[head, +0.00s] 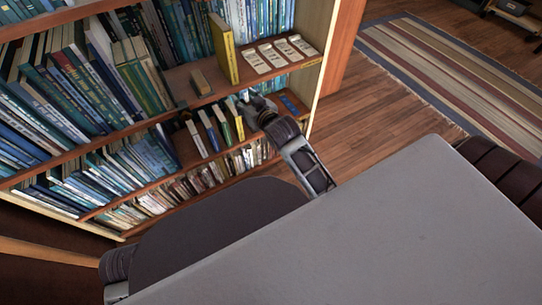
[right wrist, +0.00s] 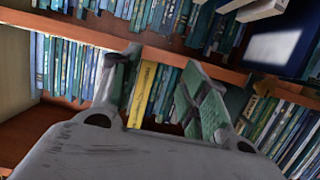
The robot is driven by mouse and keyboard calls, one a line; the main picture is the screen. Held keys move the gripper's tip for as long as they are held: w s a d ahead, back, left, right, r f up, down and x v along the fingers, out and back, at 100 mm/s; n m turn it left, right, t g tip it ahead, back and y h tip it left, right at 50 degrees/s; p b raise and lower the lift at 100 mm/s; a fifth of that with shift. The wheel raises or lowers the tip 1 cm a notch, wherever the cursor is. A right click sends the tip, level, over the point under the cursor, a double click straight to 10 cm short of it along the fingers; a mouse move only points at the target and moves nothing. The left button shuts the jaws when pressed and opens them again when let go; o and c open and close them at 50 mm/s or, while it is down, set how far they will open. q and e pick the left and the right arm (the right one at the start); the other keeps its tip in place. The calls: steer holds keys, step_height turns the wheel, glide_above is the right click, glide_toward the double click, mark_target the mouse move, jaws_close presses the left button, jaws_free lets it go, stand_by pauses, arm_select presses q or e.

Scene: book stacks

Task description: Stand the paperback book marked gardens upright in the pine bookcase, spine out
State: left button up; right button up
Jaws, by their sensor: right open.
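The pine bookcase (head: 318,60) fills the left and middle of the head view, with several shelves of books. I cannot read the word gardens on any book, so I cannot tell which is the paperback. A yellow book (head: 225,48) stands upright on the middle shelf. My right gripper (head: 250,99) is at the right part of the shelf below. In the right wrist view my right gripper (right wrist: 160,85) has its fingers apart, with a yellow spine (right wrist: 142,95) showing behind the gap. I see nothing held. My left gripper is out of view.
A wooden block (head: 200,83) and several white cards (head: 281,54) are on the shelf with the yellow book. A blue flat item (head: 291,104) lies right of my right gripper. A striped rug (head: 450,75) lies on the open wooden floor.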

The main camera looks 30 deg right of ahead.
steer(key=s+a+f+n+g, duration=0.1)
steer(key=s+f+g, duration=0.4)
steer(key=s, duration=0.8)
steer(key=s+a+f+n+g+y, duration=0.1)
steer(key=s+a+f+g, duration=0.2)
steer(key=s+f, duration=0.9)
steer(key=s+g, duration=0.1)
steer(key=g, duration=0.2)
steer(key=shift+a+f, duration=0.15)
steer(key=shift+a, duration=0.15)
